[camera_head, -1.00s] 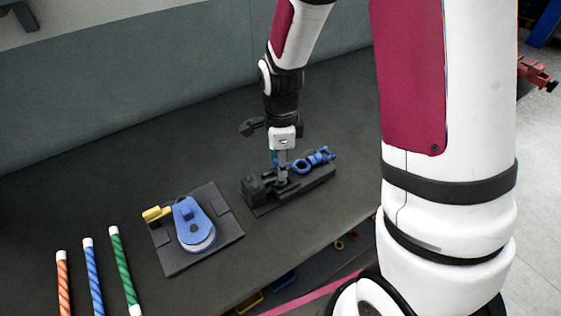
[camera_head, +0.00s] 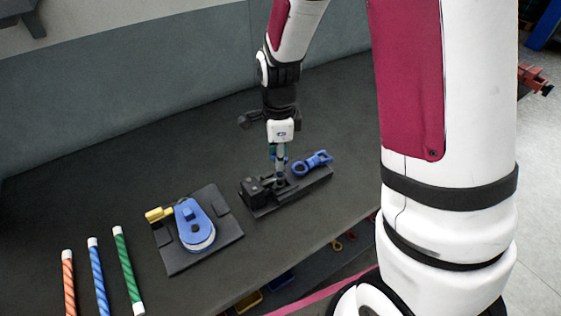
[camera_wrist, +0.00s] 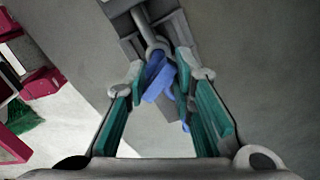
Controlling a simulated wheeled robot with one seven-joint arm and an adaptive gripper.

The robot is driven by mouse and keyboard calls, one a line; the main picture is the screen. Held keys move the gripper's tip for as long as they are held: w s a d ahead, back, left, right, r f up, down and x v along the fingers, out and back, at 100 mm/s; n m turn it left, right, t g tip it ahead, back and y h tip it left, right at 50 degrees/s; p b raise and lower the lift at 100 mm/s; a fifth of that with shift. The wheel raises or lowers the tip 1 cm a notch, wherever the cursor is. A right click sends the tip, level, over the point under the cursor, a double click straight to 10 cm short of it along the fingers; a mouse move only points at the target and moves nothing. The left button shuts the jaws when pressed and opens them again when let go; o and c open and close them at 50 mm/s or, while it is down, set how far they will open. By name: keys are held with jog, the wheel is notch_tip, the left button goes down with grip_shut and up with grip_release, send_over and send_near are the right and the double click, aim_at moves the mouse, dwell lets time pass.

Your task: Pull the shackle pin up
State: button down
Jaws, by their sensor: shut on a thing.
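The blue shackle (camera_head: 312,163) lies on the fixture's right half. The fingers hide much of the pin in the head view, and I cannot tell how far it stands out of its hole.
Striped rods (camera_head: 98,280) lie at front left. A grey wall stands behind.

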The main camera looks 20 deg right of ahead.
jog(key=shift+s+r, duration=0.1)
jog(key=shift+r, duration=0.05)
jog(key=c, duration=1.4)
grip_release()
jog(key=shift+c, duration=0.2)
notch_tip(320, 180, up, 12)
